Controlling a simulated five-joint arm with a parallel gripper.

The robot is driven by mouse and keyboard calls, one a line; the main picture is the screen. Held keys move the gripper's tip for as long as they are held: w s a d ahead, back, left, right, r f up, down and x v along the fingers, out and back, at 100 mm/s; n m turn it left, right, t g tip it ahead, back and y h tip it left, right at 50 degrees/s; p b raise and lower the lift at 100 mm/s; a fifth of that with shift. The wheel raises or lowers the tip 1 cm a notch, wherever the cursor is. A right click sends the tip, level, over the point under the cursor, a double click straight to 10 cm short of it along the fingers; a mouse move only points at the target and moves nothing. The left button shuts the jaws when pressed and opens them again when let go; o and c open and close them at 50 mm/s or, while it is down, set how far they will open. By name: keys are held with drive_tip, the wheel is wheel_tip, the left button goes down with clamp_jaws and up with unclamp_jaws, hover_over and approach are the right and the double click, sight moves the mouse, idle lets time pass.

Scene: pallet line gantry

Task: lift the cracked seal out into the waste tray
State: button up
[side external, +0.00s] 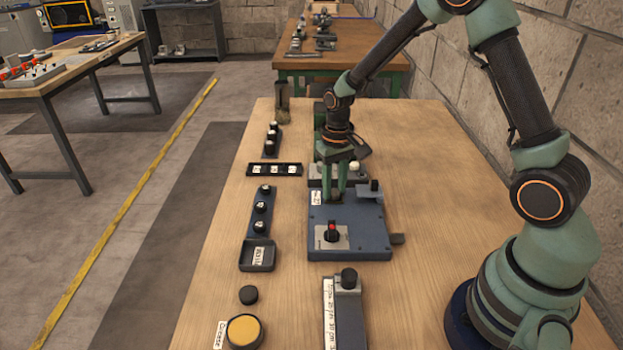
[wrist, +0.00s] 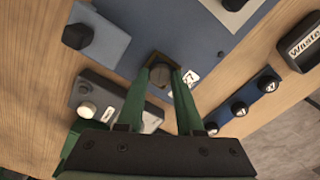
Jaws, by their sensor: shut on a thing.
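My gripper (side external: 333,196) points down over the far part of the blue fixture block (side external: 368,235). In the wrist view its green fingers (wrist: 160,76) are shut on a small dark grey round piece, the seal (wrist: 159,75), at a dark square seat in the block. I cannot make out a crack, or whether the seal is clear of the seat.
A rack of black pieces (side external: 252,226) stands left of the block, with more racks (side external: 250,170) behind. A raised black knob (side external: 374,185) stands at the block's right and a red-topped switch (side external: 332,232) at its front. A grey box (wrist: 85,92) lies close to the fingers.

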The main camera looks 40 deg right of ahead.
drive_tip(key=shift+r, duration=3)
drive_tip(key=w+a+r, duration=0.2)
drive_tip(key=a+r, duration=0.3)
drive_tip(key=a, duration=0.6)
wheel_tip(320, 180, up, 6)
hover_over(258, 258)
wheel_tip(258, 258, down, 19)
drive_tip(key=shift+f, duration=0.2)
drive_tip(key=shift+f, duration=0.1)
drive_tip(key=o, duration=0.6)
